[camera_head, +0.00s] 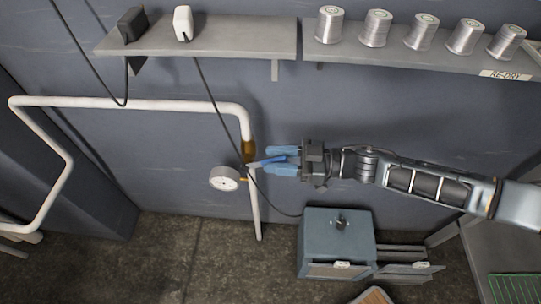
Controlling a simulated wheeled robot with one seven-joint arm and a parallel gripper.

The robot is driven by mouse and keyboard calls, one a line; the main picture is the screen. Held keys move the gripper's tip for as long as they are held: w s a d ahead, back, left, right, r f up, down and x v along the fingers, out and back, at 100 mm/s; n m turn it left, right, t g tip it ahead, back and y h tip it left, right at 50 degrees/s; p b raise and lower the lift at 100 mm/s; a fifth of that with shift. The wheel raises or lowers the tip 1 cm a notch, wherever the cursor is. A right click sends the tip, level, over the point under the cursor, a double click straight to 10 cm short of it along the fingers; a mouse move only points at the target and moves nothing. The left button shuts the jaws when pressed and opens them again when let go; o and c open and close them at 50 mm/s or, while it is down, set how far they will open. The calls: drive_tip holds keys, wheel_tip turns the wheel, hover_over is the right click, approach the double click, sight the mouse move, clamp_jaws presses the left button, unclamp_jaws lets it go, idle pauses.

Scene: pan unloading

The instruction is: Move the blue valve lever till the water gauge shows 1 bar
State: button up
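The blue valve lever (268,161) sticks out to the right from the brass-coloured valve on the white vertical pipe. The round white water gauge (224,178) sits just left of this pipe, a little below the lever. Its face is turned away and too small, so I cannot read the pressure. My gripper (283,160) reaches in from the right with two blue fingers, one above and one below the lever's outer part. The fingers look apart, with the lever between them. Whether either finger touches the lever is too small to tell.
The white pipe (150,103) runs along the wall and bends down at the valve. A thin black cable (212,98) hangs across the valve area. A grey-blue box (335,241) stands below my arm. A shelf (230,38) and metal spools (376,28) are above.

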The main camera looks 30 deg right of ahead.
drive_tip(key=shift+x, duration=0.8)
drive_tip(key=shift+c, duration=0.4)
clamp_jaws()
